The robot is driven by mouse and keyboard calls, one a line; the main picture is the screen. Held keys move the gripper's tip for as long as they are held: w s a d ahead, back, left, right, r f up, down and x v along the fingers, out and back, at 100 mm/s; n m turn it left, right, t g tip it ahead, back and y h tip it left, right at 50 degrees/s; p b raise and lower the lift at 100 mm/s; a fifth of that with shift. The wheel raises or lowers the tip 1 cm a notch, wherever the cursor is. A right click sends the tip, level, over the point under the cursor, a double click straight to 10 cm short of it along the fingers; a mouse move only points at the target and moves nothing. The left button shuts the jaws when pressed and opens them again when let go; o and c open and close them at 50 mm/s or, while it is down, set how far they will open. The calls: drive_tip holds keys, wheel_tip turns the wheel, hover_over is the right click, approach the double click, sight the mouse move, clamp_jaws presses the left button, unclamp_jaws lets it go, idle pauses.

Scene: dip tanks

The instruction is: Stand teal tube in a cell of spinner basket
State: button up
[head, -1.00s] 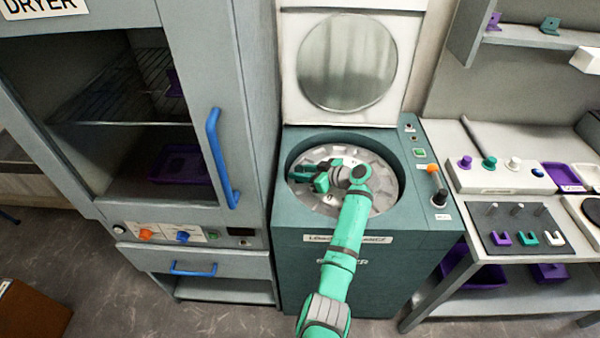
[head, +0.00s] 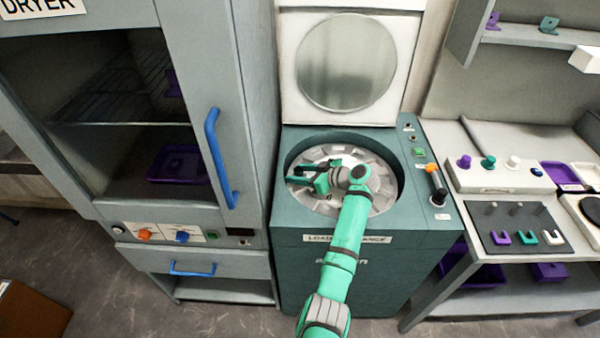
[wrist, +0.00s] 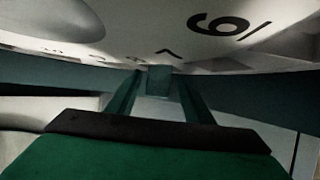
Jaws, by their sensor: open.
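The spinner basket (head: 372,165) is a pale round drum with radial cells, inside the open spinner. My gripper (head: 300,173) is low in the basket's left part, its dark fingers spread apart. In the wrist view, a small teal block, which looks like the teal tube (wrist: 160,80), shows between the two fingers, close to the numbered pale surface. I cannot tell how deep it sits or which cell holds it. My gripper hides much of that spot in the head view.
The spinner's round lid (head: 347,62) stands open behind. The dryer (head: 225,110) with its blue handle stands close on the left. A bench (head: 480,180) with pegs, coloured clips and a purple tray is on the right. The basket's rim surrounds my gripper.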

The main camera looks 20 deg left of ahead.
drive_tip(key=v, duration=1.2)
drive_tip(key=shift+w, duration=0.2)
